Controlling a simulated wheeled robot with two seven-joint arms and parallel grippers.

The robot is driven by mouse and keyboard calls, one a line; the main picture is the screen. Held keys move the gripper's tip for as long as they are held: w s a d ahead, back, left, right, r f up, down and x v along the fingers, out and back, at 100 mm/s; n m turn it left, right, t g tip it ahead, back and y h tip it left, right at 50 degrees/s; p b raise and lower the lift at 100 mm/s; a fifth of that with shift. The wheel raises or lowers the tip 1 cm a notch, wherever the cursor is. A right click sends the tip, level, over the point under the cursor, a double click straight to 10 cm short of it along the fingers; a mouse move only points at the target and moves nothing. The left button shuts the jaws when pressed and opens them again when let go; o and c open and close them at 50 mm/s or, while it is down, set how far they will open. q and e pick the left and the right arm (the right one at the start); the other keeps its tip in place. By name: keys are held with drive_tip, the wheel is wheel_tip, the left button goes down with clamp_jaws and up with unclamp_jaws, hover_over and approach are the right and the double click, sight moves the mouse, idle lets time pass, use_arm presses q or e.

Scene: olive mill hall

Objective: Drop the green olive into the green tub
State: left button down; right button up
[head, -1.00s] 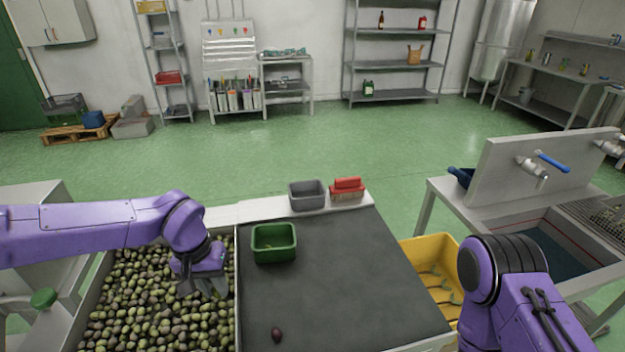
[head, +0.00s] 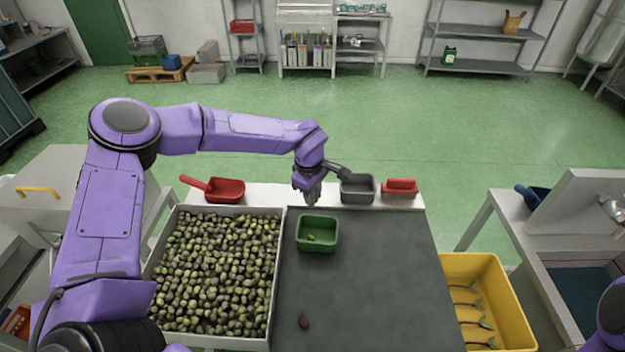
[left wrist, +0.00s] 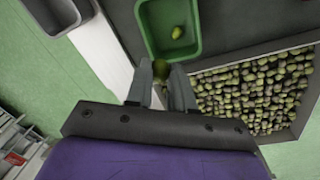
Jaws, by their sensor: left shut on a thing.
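The green tub (head: 317,247) stands at the back left of the dark work surface; it also shows in the left wrist view (left wrist: 157,22). An olive lies inside it (left wrist: 177,32). My left gripper (head: 311,199) is above the tub's back edge in the head view. In the left wrist view its fingers (left wrist: 161,76) are shut on a green olive (left wrist: 161,68), which appears at the tub's near rim. The height of the olive above the tub is hard to tell. The held olive is hidden in the head view. My right gripper is out of view.
A crate of mixed olives (head: 281,290) is left of the dark surface (head: 370,290). A dark olive (head: 303,322) lies near the front. A yellow bin (head: 510,310) stands right.

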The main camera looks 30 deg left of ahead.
use_arm(q)
drive_tip(key=shift+a+f, duration=0.15)
drive_tip(key=shift+f, duration=0.1)
wheel_tip(320, 180, down, 6)
drive_tip(key=b, duration=0.5)
drive_tip(key=shift+r, duration=0.2)
drive_tip(key=c, duration=0.9)
unclamp_jaws()
wheel_tip(320, 180, up, 10)
drive_tip(key=s+b, duration=0.1)
drive_tip(key=b, duration=0.1)
drive_tip(key=shift+s+r+b, duration=0.15)
drive_tip(key=shift+r+b, duration=0.1)
drive_tip(key=shift+b, duration=0.1)
